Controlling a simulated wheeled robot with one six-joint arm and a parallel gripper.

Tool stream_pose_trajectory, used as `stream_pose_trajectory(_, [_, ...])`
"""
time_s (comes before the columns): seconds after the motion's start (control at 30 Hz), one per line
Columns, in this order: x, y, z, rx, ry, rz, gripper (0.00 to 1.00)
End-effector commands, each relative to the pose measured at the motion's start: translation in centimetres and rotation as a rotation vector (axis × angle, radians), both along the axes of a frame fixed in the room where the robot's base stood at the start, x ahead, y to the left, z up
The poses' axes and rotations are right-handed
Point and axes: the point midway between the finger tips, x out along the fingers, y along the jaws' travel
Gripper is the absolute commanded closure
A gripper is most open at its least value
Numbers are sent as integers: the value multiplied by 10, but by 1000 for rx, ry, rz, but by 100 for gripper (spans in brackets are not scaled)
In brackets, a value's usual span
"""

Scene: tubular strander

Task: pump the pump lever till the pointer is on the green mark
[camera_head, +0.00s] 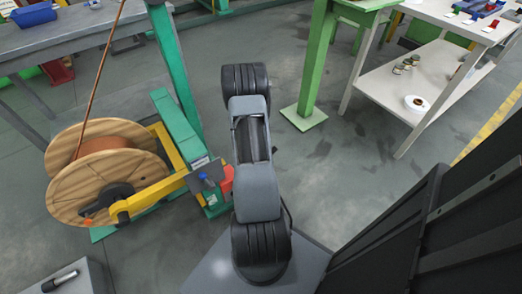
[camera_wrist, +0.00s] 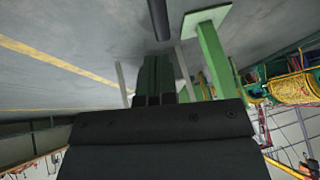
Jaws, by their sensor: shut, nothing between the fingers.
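I cannot make out a pump lever for certain, and no gauge pointer or green mark shows in either view. In the head view, a short dark handle with a pale end (camera_head: 60,282) lies on a grey box at the lower left corner; I cannot tell whether it is the lever. My gripper (camera_wrist: 156,62) shows in the wrist view as a dark body with two narrow fingers together, shut and empty. A dark rod (camera_wrist: 160,18) enters from the top edge, apart from the fingertips; what it belongs to is unclear. In the head view my gripper is hidden.
A wooden cable reel (camera_head: 72,185) in a yellow and green frame stands at the left. A grey bench (camera_head: 75,40) is behind it. A green post (camera_head: 312,65) and a white shelf table (camera_head: 385,85) stand at the right. The floor between is clear.

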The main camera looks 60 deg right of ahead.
Motion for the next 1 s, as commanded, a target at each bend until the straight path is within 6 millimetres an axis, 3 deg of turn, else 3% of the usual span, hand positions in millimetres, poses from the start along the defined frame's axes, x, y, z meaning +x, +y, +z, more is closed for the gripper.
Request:
stream_pose_trajectory(0.03, [0, -5, -15, 2, 1, -2, 100])
stream_pose_trajectory(0.1, [0, -13, -27, 1, 1, -3, 100])
stream_pose_trajectory(0.43, [1, -41, -72, 1, 0, -2, 100])
stream_pose_trajectory(0.7, [2, -53, -87, 0, -1, -1, 100])
stream_pose_trajectory(1.0, [2, -55, -88, 0, 0, 0, 100])
